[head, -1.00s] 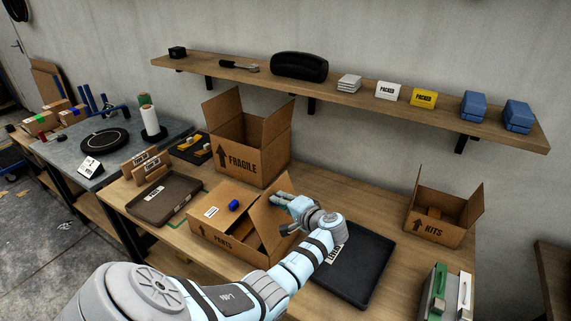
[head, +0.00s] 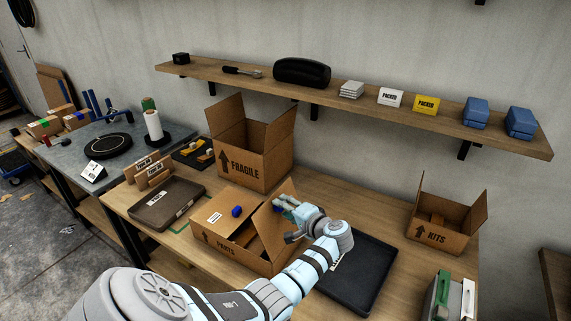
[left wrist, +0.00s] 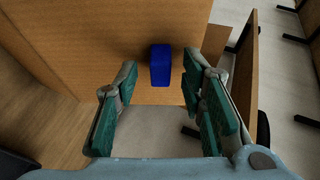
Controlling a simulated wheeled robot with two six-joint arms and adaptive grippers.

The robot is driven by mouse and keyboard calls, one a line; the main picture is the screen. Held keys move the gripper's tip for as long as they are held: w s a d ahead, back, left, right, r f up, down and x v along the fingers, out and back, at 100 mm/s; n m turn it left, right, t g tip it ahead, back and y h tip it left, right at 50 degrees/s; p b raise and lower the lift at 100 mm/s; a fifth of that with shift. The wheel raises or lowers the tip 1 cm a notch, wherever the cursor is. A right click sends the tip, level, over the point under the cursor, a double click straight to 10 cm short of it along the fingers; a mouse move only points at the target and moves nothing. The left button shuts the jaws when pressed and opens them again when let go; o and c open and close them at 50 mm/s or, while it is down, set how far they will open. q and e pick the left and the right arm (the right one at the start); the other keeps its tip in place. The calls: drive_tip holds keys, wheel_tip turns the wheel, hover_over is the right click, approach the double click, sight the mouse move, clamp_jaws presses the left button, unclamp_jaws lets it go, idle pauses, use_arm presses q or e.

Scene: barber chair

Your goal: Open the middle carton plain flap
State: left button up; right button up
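The middle carton (head: 218,244), marked PARTS, stands on the bench. Its left flap (head: 215,213) bears a white label and a blue block (head: 236,211), also seen in the left wrist view (left wrist: 160,65). Its plain right flap (head: 267,222) stands raised and tilted, partly hidden by my left gripper (head: 284,204). That gripper is at the flap's upper right side; I cannot tell whether it touches. In the left wrist view my gripper (left wrist: 160,88) has its fingers apart with nothing clearly held, and a brown panel (left wrist: 244,70) shows beyond the right finger. My right gripper is out of view.
The FRAGILE carton (head: 262,166) stands open close behind. A dark tray (head: 366,272) lies right of the carton, under my forearm, and a brown tray (head: 163,207) lies left. The KITS carton (head: 430,235) is at the right. A loaded shelf (head: 345,101) runs above.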

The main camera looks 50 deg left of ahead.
use_arm(q)
drive_tip(key=v, duration=1.1)
drive_tip(key=shift+d, duration=0.4)
